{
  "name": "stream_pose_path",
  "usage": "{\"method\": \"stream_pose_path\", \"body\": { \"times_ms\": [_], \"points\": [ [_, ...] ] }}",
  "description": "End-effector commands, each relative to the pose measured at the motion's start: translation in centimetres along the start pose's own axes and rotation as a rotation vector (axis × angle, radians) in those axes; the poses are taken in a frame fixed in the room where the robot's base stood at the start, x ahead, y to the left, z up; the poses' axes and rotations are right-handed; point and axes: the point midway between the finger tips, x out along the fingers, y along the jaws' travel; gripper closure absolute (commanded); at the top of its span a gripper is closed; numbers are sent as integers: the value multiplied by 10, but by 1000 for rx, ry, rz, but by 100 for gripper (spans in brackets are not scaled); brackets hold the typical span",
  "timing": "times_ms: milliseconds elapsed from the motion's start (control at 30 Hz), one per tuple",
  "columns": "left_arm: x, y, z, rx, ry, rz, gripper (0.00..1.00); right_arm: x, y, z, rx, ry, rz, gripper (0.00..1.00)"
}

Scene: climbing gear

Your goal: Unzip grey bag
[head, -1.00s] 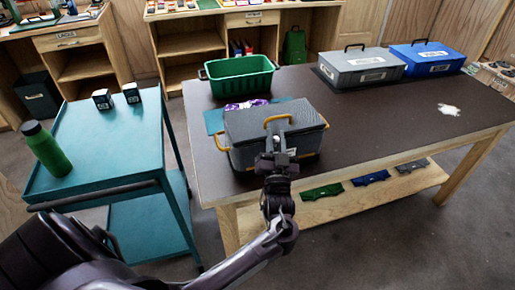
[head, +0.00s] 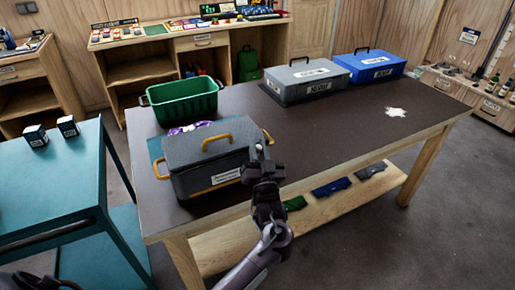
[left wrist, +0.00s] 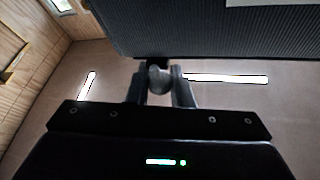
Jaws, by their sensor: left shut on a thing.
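The grey bag (head: 205,150) sits on the near left part of the dark table. My left gripper (head: 258,153) is at the bag's front right corner. In the left wrist view its fingers (left wrist: 160,92) are shut on a small rounded grey piece (left wrist: 159,77), which looks like a zip pull, just below the bag's ribbed edge (left wrist: 200,35). The zip line is not clear. My right gripper is out of view.
A green crate (head: 183,101) and a purple item (head: 188,128) are behind the bag. A grey case (head: 307,82) and a blue case (head: 370,66) stand at the table's back. A white patch (head: 395,112) lies right. The table's middle is clear. A teal cart (head: 50,185) stands left.

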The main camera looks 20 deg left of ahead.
Motion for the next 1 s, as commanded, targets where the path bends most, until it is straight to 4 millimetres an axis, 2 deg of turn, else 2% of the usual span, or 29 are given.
{"method": "stream_pose_path", "body": {
  "times_ms": [33,200,500,567,900,1000],
  "points": [
    [-1,1,1,-1,-2,3,79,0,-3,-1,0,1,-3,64],
    [-1,0,1,0,-1,2,59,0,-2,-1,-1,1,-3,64],
    [-4,0,1,-1,-1,1,59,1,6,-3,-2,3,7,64],
    [-9,1,2,-1,-2,2,59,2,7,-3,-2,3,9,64],
    [-65,1,2,-2,-3,3,59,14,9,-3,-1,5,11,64],
    [-74,1,2,0,-3,1,59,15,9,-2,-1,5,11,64]
  ]
}}
